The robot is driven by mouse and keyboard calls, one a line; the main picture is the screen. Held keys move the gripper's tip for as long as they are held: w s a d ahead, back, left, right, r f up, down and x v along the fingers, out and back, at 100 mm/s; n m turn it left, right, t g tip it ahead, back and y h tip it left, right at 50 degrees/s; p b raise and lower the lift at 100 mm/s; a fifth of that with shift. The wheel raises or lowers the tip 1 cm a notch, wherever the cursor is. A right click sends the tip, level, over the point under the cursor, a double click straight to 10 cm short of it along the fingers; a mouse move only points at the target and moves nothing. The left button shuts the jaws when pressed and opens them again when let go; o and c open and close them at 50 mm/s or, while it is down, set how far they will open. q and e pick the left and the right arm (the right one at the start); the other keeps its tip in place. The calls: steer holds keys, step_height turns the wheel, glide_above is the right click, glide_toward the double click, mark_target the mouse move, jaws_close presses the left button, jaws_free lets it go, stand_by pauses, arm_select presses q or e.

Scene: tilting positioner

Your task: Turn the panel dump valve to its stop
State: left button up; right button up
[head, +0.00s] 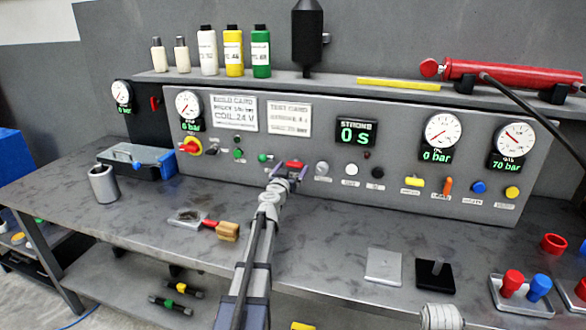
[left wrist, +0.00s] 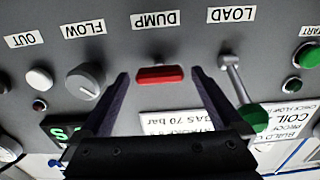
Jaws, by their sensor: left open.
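The dump valve is a red bar handle (head: 295,164) on the front of the grey panel (head: 330,190). In the left wrist view, which is upside down, the red handle (left wrist: 160,76) lies crosswise beside the DUMP label (left wrist: 156,20). My left gripper (head: 287,175) is at the panel in front of the handle. In the left wrist view its two dark fingers (left wrist: 160,85) are open, one on each side of the handle, with gaps at both ends. I cannot tell how deep the fingertips reach.
Close beside the valve are the LOAD lever with a green knob (left wrist: 255,118) and the grey FLOW knob (left wrist: 86,80). Gauges and buttons fill the panel. A steel cup (head: 103,185), a wooden-handled brush (head: 227,231) and flat plates (head: 383,266) lie on the bench.

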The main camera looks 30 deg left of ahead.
arm_select(q)
steer(key=shift+w+a, duration=0.15)
steer(key=shift+w, duration=0.4)
steer(key=c, duration=1.3)
